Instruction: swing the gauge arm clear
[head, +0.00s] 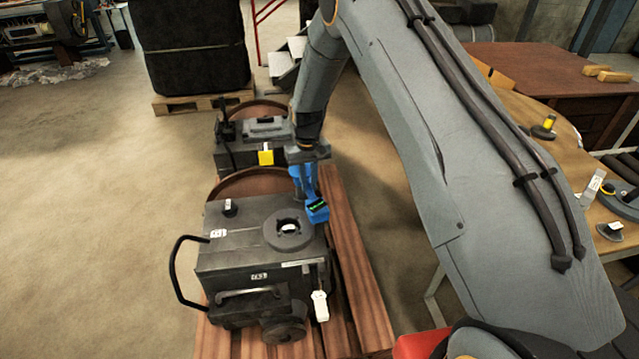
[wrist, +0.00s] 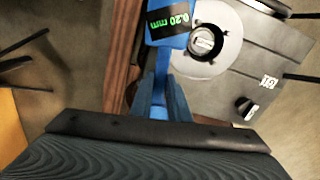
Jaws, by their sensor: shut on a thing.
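The blue gauge arm (wrist: 161,68) carries a small head with a dark display (wrist: 168,22) that reads 0.20 mm in green. In the head view the gauge head (head: 317,210) is at the back right edge of the dark engine block (head: 225,258), beside the round grey flange (head: 290,229) with its bore open to view. In the wrist view the head overlaps the rim of the flange (wrist: 222,60). My gripper (head: 304,176) is shut on the gauge arm, behind the head. The fingers (wrist: 162,105) hide the gripped part of the arm.
The block stands on a reddish wooden platform (head: 360,290). A second dark unit (head: 250,140) with a yellow tag stands behind it. A black handle (head: 178,275) sticks out at its left. A round table (head: 545,150) is at the right.

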